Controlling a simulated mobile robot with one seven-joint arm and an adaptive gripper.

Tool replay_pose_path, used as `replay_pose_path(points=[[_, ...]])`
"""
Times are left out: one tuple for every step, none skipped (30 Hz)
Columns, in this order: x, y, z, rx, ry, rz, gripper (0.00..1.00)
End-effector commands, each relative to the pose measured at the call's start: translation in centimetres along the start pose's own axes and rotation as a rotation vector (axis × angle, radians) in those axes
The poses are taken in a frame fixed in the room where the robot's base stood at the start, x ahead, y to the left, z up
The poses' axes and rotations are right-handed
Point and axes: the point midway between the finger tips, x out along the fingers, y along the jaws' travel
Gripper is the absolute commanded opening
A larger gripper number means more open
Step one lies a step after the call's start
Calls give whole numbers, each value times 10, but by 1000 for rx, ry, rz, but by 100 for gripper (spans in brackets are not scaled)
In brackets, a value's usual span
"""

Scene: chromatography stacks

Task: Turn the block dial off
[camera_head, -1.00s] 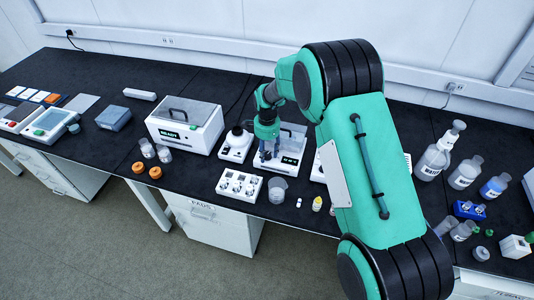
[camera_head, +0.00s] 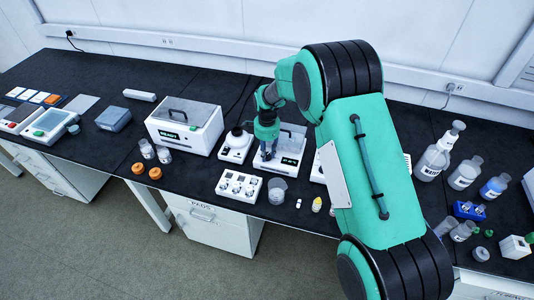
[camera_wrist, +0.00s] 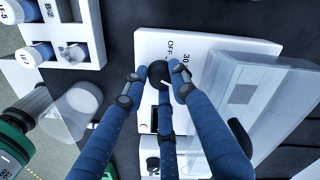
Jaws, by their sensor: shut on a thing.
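The block dial (camera_wrist: 157,70) is a round black knob on the white front panel of the block unit (camera_wrist: 150,45). The panel has "OFF" and "30" printed near the dial. My gripper (camera_wrist: 158,80) is shut on the dial, with its blue fingers around it. A short white mark shows beside the knob, but I cannot tell for sure which label it points to. In the head view, my gripper (camera_head: 267,152) reaches down onto the block unit (camera_head: 290,158), which has a small dark display; the dial is hidden there.
A clear cover (camera_wrist: 245,95) stands close right of my fingers. A white vial rack (camera_head: 239,187) and a glass beaker (camera_head: 277,190) stand in front. A white box reading "READY" (camera_head: 187,125) is to the left. Bottles (camera_head: 432,162) stand at the right.

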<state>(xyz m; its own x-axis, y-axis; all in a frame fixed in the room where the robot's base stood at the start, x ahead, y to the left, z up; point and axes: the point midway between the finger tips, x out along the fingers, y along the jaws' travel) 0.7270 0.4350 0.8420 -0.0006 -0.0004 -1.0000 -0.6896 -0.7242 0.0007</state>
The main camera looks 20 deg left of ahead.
Motion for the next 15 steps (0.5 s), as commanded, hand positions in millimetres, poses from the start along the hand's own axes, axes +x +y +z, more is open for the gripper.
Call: replay_pose_path(points=[[-1, -1, 2, -2, -1, -2, 0], [-1, -1, 2, -3, -1, -2, 0], [-1, -1, 2, -5, -1, -2, 0], [-1, -2, 2, -7, -1, -3, 0], [-1, -2, 2, -9, -1, -3, 0], [-1, -2, 2, -13, -1, -3, 0], [-1, -2, 2, -17, -1, -3, 0], [-1, -2, 2, -21, -1, -3, 0], [-1, -2, 2, -28, -1, -3, 0], [-1, -1, 2, -34, -1, -3, 0], [-1, -1, 2, -43, -1, -2, 0], [-1, -1, 2, -55, -1, -2, 0], [-1, -1, 3, -67, -1, -2, 0], [-1, -1, 3, -81, -1, -2, 0], [-1, -1, 3, -100, -1, -2, 0]])
